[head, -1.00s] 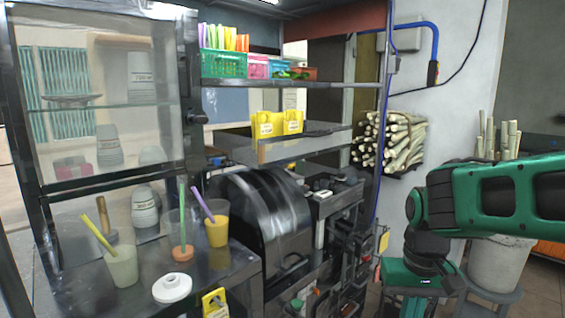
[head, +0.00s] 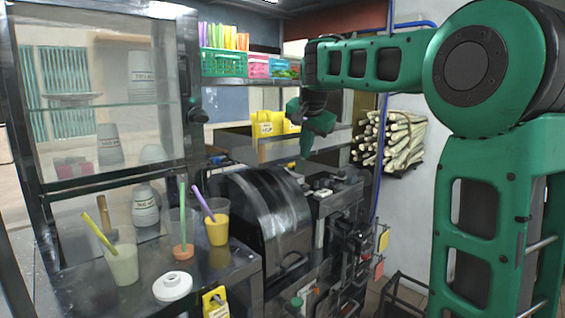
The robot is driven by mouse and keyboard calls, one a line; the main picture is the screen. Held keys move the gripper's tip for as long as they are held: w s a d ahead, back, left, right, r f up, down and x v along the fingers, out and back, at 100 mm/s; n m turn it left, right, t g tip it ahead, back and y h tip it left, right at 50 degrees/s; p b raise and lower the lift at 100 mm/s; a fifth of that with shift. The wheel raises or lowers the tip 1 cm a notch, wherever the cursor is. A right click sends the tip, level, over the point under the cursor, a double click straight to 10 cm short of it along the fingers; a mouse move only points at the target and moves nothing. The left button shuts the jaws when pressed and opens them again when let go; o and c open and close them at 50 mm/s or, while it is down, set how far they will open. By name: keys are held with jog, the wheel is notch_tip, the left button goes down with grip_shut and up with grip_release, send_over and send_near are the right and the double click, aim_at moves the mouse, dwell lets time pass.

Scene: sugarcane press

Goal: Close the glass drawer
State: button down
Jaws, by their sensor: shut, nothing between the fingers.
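A dark-framed glass panel (head: 80,135) stands at the left, the only large glass front I see. Stacked cups show behind it. Its lower bar runs above the counter, and cups show below that bar without clear glass in front. I cannot tell which part is the drawer or how far it is open. A dark knob (head: 198,116) sits on the post at its right. My gripper (head: 306,152) is shut and empty, pointing down in front of the middle shelf, to the right of the panel and apart from it.
The counter holds drink cups with straws (head: 121,262) and a white lid (head: 172,286). The dark press drum (head: 262,215) is below and left of my gripper. A shelf with a green basket (head: 224,63) is above left. Sugarcane (head: 392,142) hangs at the right.

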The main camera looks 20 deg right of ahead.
jog(key=shift+m+t, duration=0.3)
jog(key=shift+w+a+f, duration=0.15)
jog(key=shift+w+f, duration=0.85)
jog(key=shift+w, duration=1.1)
jog(key=shift+w+a+f, duration=0.1)
jog(key=shift+w+f, duration=0.9)
jog(key=shift+w, duration=1.1)
jog(key=shift+w+a+f, duration=0.15)
jog(key=shift+w+f, duration=0.85)
jog(key=shift+w, duration=1.1)
